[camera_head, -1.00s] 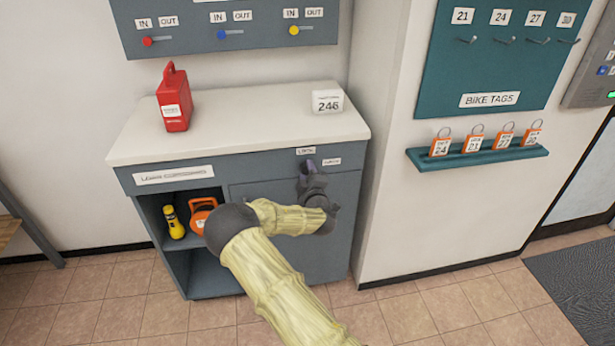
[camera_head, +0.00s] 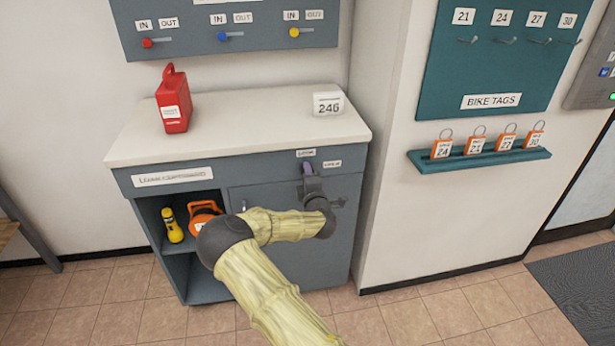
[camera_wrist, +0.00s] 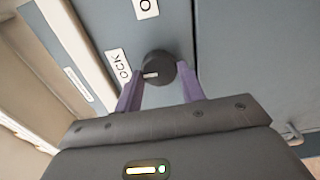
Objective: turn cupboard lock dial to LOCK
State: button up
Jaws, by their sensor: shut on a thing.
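The lock dial (camera_wrist: 160,67) is a dark round knob with a white mark, on the grey cupboard (camera_head: 236,171) front. In the wrist view the mark points left, roughly towards a label ending in "OCK" (camera_wrist: 118,66), whose first letter is hidden. A second label (camera_wrist: 145,8), starting with "O", is partly cut off at the top. My gripper (camera_wrist: 160,84) is shut on the dial, with one purple finger on each side. It also shows in the head view (camera_head: 308,168), where it hides the dial, just below and left of the small labels.
The open compartment at left holds a yellow torch (camera_head: 172,225) and an orange item (camera_head: 203,214). A red can (camera_head: 173,104) and a "246" block (camera_head: 327,104) stand on the white top (camera_head: 240,122). A teal tag shelf (camera_head: 480,159) is on the right wall.

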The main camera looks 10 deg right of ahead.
jog(key=shift+a+f, duration=0.1)
jog(key=o, duration=1)
jog(key=shift+c, duration=0.2)
jog(key=shift+s, duration=0.1)
jog(key=s, duration=1.7)
jog(key=shift+s, duration=0.15)
